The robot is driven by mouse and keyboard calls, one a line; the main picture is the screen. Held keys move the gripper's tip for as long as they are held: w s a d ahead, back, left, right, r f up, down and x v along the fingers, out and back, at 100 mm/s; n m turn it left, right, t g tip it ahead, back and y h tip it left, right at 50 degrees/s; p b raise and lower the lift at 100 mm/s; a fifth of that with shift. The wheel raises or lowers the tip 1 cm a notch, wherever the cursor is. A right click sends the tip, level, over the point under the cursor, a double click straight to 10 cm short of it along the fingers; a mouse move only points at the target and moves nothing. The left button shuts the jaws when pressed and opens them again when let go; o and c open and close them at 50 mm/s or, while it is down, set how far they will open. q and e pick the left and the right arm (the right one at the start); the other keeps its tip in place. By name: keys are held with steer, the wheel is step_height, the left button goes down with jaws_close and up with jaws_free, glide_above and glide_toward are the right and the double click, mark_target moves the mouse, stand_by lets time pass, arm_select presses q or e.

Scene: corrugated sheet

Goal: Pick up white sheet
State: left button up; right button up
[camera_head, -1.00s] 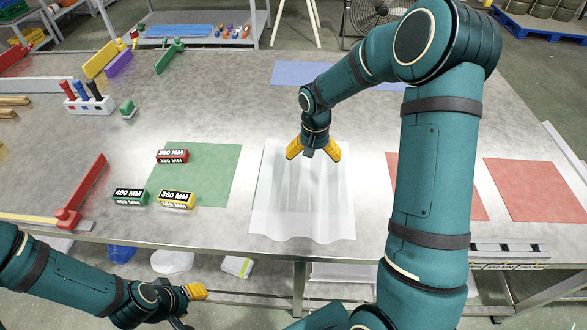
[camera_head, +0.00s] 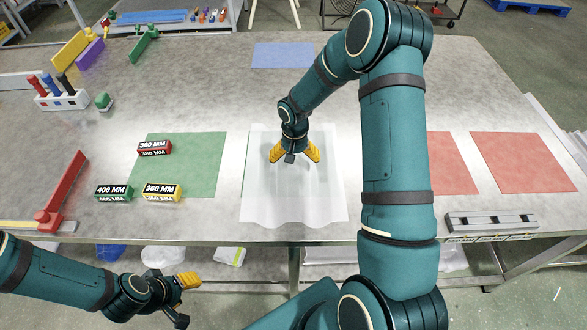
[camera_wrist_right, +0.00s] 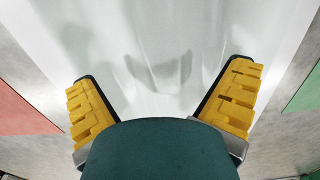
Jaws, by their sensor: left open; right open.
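The white sheet (camera_head: 292,195) is translucent and corrugated, and lies on the metal table with its wavy front edge near the table's front edge. My right gripper (camera_head: 294,159) is over the far half of the sheet, pointing down, with its yellow fingers spread. In the right wrist view the sheet (camera_wrist_right: 150,50) fills the middle between the open fingers (camera_wrist_right: 165,95), with nothing gripped. I cannot tell whether the fingertips touch it. My left gripper (camera_head: 187,297) is low at the front left, off the table, open and away from the sheet.
A green mat (camera_head: 190,170) with labelled blocks (camera_head: 162,192) lies left of the sheet. Red mats (camera_head: 520,162) lie right and a blue mat (camera_head: 283,55) behind. A red bar (camera_head: 66,185) stands at left. A grey slotted rail (camera_head: 490,222) sits at the front right.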

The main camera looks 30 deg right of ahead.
mark_target(294, 166)
step_height(294, 166, down, 4)
steer(key=shift+w+a+r, duration=0.15)
steer(key=c, duration=1.6)
